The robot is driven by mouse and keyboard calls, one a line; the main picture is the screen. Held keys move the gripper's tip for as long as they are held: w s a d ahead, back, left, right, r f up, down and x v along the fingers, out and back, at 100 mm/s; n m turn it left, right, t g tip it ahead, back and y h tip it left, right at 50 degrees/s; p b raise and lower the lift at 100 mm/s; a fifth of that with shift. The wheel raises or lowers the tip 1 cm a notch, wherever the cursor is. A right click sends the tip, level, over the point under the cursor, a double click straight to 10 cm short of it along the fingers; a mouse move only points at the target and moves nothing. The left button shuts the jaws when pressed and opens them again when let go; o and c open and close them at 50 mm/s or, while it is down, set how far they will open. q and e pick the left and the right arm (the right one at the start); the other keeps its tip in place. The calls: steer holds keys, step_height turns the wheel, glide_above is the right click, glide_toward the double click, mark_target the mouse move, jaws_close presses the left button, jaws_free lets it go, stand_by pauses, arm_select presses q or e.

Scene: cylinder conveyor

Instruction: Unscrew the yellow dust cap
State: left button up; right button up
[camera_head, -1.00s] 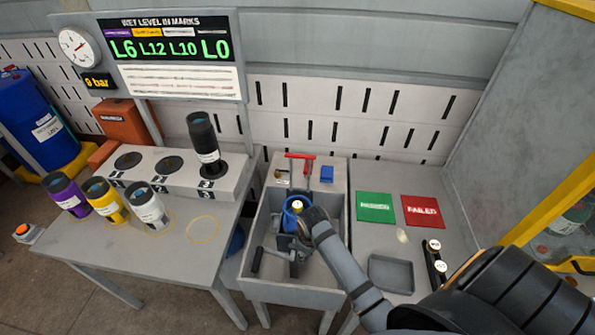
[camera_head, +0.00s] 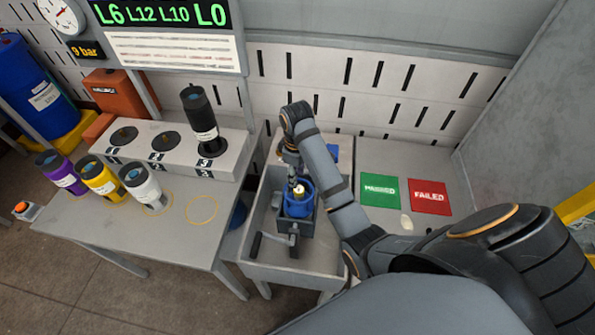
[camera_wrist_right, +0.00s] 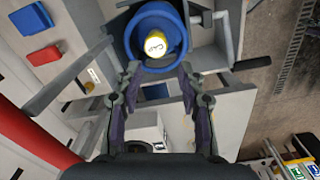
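The yellow dust cap (camera_head: 299,190) sits on top of a blue cylinder (camera_head: 299,208) held upright in a clamp in the grey sink-like bench. My right gripper (camera_head: 292,180) comes down from the back of the bench, close to the cap. In the wrist view its fingers (camera_wrist_right: 159,82) are apart with nothing between them, and the cap lies just beyond their tips. Contact with the cap is not visible. My left gripper is not in view.
A crank handle (camera_head: 257,244) sticks out at the bench's front left. Green (camera_head: 379,190) and red (camera_head: 428,196) pads lie on the right table. Purple (camera_head: 62,174), yellow (camera_head: 102,180) and white (camera_head: 140,187) cylinders stand on the left table; a black one (camera_head: 200,120) stands on the stand.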

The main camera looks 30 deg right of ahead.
mark_target(298, 188)
steer(key=f+b, duration=0.1)
steer(key=f, duration=0.1)
steer(key=f+b, duration=0.2)
steer(key=f, duration=0.1)
steer(key=f+b, duration=0.2)
steer(key=shift+w+d+f, duration=0.3)
steer(key=shift+w+d, duration=0.05)
steer(key=shift+a+f, duration=0.1)
steer(key=shift+f, duration=0.2)
steer(key=shift+s+f, duration=0.1)
steer(key=shift+f, duration=0.25)
steer(key=shift+c, duration=0.2)
steer(key=c, duration=0.7)
steer(key=o, duration=0.4)
jaws_close()
steer(key=shift+o, duration=2.2)
jaws_free()
